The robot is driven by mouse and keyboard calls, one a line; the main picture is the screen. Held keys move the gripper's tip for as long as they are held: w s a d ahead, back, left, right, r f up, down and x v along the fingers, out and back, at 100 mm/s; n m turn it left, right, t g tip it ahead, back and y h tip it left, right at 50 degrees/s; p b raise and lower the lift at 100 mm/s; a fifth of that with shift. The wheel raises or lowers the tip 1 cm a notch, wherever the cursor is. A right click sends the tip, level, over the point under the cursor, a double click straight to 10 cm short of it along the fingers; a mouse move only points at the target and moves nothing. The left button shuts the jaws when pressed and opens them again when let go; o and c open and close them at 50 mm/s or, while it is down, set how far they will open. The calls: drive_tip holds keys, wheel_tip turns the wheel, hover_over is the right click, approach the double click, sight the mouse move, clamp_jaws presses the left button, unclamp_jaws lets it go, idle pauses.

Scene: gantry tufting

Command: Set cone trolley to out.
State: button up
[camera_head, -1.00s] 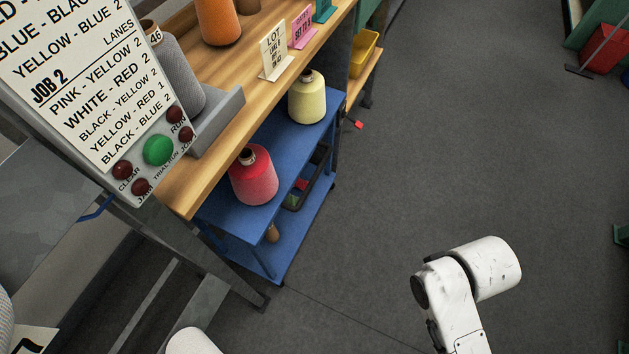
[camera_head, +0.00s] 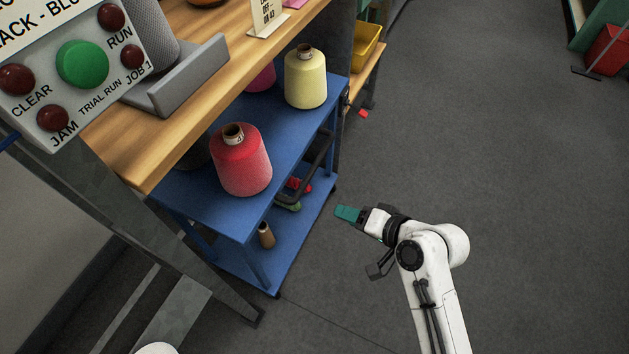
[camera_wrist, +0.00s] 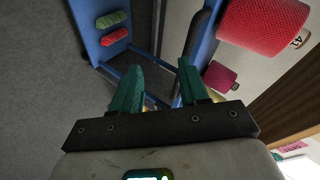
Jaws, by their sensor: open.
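The cone trolley is a blue two-shelf cart (camera_head: 232,207) standing mostly under the wooden bench. A red cone (camera_head: 242,160) and a pale yellow cone (camera_head: 305,77) stand on its top shelf, with a pink cone partly hidden by the bench. A black bar handle (camera_head: 322,152) is on its right side. My gripper (camera_head: 347,213) is open and empty, apart from the trolley, just right of it, with teal fingers pointing toward it. In the wrist view, my gripper's fingers (camera_wrist: 158,86) are spread before the blue trolley frame (camera_wrist: 88,35); the red cone (camera_wrist: 262,32) shows upper right.
The wooden bench (camera_head: 110,150) overhangs the trolley. A control panel (camera_head: 50,85) with a green button is at upper left. A small brown cone (camera_head: 266,235) is on the lower shelf. A yellow bin (camera_head: 366,46) stands behind. The grey floor (camera_head: 500,150) at right is clear.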

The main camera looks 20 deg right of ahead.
sight(315, 164)
drive_tip(key=w+f+m+t+b, duration=0.1)
drive_tip(key=w+m, duration=0.1)
drive_tip(key=w, duration=0.4)
drive_tip(key=w+a+f+m+t+b, duration=0.1)
drive_tip(key=w+m+t+b, duration=0.1)
drive_tip(key=w, duration=0.4)
drive_tip(key=w+a+f+m+t+b, duration=0.1)
drive_tip(key=w+t+b, duration=0.1)
drive_tip(key=w, duration=0.3)
drive_tip(key=shift+w+a+m, duration=0.25)
drive_tip(key=shift+w+m, duration=0.15)
drive_tip(key=shift+c, duration=0.2)
clamp_jaws()
